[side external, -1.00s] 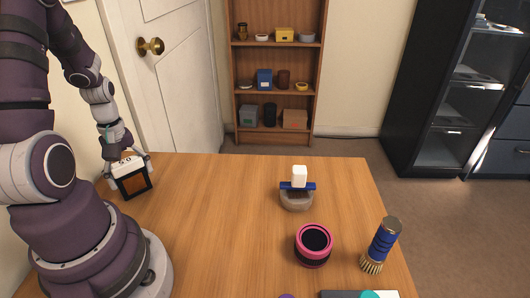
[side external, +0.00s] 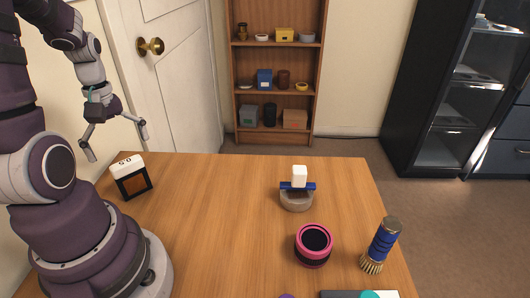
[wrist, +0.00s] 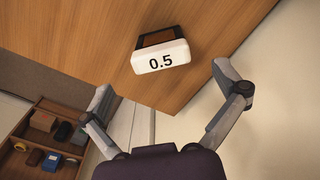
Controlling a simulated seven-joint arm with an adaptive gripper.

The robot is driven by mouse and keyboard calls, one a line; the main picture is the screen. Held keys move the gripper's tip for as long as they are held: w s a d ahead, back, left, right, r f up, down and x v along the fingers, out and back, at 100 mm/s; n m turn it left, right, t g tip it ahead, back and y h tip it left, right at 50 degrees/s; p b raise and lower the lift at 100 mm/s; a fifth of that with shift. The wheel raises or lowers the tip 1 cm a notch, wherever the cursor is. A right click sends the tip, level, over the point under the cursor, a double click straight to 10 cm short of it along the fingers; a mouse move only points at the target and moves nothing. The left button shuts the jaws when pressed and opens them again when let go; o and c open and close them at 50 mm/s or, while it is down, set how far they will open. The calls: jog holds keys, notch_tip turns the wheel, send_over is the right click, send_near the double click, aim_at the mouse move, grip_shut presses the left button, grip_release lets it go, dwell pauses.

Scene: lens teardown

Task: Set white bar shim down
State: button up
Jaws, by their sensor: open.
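The white bar shim (side external: 127,162), marked 0.5, rests on a dark frame with a brown face (side external: 134,185) at the table's far left corner. In the wrist view the white shim (wrist: 160,58) shows its 0.5 label, with the dark and brown part (wrist: 160,38) behind it. I cannot tell whether the two are joined. My gripper (side external: 117,143) is open and empty, raised above and apart from the shim. In the wrist view its fingers (wrist: 163,78) are spread wide, with the shim ahead between them.
On the wooden table (side external: 220,220) stand a grey round base with a blue bar and white block (side external: 299,177), a pink-ringed cylinder (side external: 313,246) and a blue-handled brush (side external: 382,245). The table's middle left is clear. A shelf (side external: 275,75) and door stand behind.

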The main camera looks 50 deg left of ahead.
notch_tip(320, 180, up, 5)
jog(key=shift+f, duration=0.1)
jog(key=w+d+r+m+t, duration=0.3)
jog(key=d+m, duration=0.6)
jog(key=w+d+r+m+t, duration=0.2)
jog(key=w+d+m, duration=0.1)
jog(key=d+m, duration=0.6)
jog(key=shift+r+t, duration=0.4)
